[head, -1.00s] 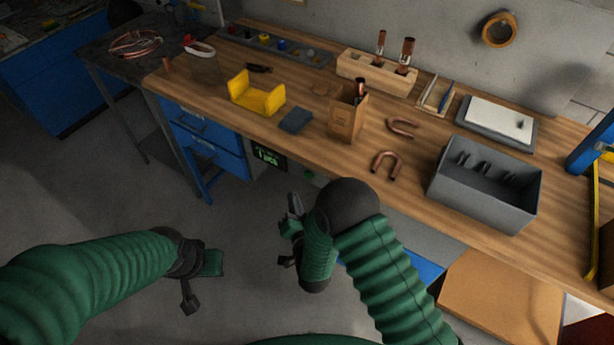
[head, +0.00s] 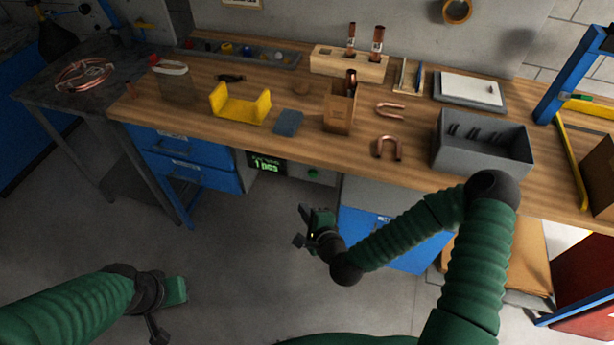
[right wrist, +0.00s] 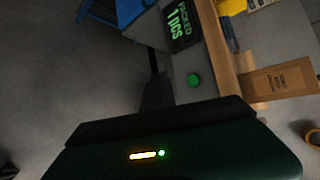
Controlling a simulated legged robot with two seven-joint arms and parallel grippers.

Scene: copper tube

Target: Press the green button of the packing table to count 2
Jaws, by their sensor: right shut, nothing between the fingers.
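The green button (head: 313,173) is on the grey panel under the front edge of the packing table (head: 230,135). In the right wrist view the round button (right wrist: 193,80) is fully visible. The counter display (head: 266,163) left of the button reads 1 pcs; it also shows in the right wrist view (right wrist: 181,22). My right gripper (head: 302,226) is shut and empty, below and in front of the button, apart from it. My left gripper (head: 168,308) hangs low at the left, far from the table; its jaw opening is unclear.
A grey bin (head: 483,143), a cardboard holder (head: 339,108), copper bends (head: 388,147) and a yellow cradle (head: 240,104) stand on the tabletop. Blue drawers (head: 190,158) are left of the display. A blue cabinet (head: 405,248) is below, behind my right arm. Floor in front is clear.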

